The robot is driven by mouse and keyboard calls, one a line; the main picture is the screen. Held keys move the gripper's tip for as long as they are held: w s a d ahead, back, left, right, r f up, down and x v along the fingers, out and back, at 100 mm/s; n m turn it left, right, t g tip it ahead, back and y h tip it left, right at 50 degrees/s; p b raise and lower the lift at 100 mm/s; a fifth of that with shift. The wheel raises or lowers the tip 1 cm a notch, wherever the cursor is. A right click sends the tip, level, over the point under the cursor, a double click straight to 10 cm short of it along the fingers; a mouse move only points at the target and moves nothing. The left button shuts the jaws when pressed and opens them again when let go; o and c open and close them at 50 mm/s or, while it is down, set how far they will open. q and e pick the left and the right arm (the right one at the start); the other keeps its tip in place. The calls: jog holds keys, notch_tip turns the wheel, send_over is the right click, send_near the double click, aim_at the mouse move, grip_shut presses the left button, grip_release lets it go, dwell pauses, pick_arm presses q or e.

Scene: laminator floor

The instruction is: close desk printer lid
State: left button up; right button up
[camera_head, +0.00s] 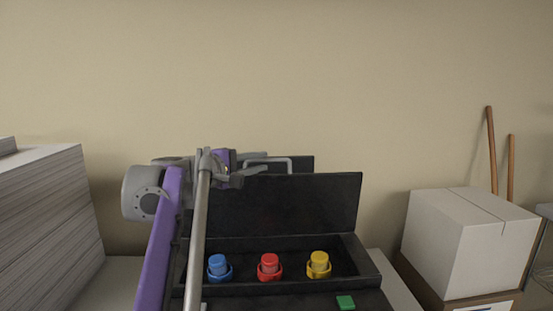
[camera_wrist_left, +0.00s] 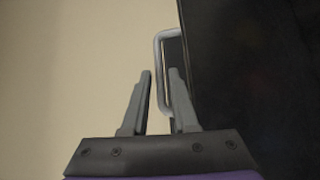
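The black desk printer has its lid (camera_head: 300,205) standing open and upright at the back of its bay. A grey bar handle (camera_head: 283,160) sits at the lid's top edge. My left gripper (camera_head: 254,164) is at the left end of this handle, its two fingers apart. In the left wrist view, the handle (camera_wrist_left: 157,45) runs down into the gap between the fingertips of the left gripper (camera_wrist_left: 160,72), partly behind the right finger. I cannot tell whether they touch. The dark lid (camera_wrist_left: 250,70) fills the right side there. My right gripper is not in view.
The bay holds a blue knob (camera_head: 219,266), a red knob (camera_head: 269,266) and a yellow knob (camera_head: 318,263). A green button (camera_head: 345,302) is on the front. A paper stack (camera_head: 45,230) stands left, white boxes (camera_head: 475,240) right. A beige wall is behind.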

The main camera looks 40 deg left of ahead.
aim_at(270, 160)
pick_arm(q)
jog(key=w, duration=0.6)
jog(key=shift+w+d+f, duration=0.15)
jog(key=shift+d+f, duration=0.15)
jog(key=shift+c, duration=0.4)
grip_shut()
dwell(0.7)
